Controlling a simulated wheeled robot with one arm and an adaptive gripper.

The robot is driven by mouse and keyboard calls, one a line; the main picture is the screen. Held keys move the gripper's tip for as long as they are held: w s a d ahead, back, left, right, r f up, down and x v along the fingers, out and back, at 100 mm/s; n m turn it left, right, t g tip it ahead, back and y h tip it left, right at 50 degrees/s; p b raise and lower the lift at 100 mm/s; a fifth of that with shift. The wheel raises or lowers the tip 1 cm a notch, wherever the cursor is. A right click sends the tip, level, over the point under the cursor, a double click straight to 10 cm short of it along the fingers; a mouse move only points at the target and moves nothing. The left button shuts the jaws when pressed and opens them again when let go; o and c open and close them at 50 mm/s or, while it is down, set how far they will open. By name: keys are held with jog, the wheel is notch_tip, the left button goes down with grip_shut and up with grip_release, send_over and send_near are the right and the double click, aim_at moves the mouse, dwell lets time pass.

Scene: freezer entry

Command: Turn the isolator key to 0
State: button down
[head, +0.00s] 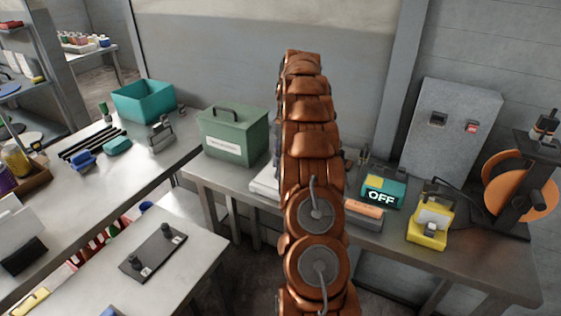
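I cannot make out an isolator key or a 0 mark for sure at this size. A grey metal box (455,135) at the right has a small dark fitting (437,119) and a small red fitting (472,127) on its front. A teal and yellow unit marked OFF (383,191) stands on the back bench, right of my arm. My copper-coloured arm rises through the middle of the view and covers part of the bench. My gripper does not show.
The back bench (480,262) also holds a green case (233,134), a yellow device (431,222) and a machine with orange discs (528,190). A teal bin (144,101) stands on the left bench. A dark plate (153,251) lies on the near table.

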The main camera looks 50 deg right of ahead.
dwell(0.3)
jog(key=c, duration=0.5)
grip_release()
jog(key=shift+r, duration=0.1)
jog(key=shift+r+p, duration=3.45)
jog(key=shift+p, duration=0.05)
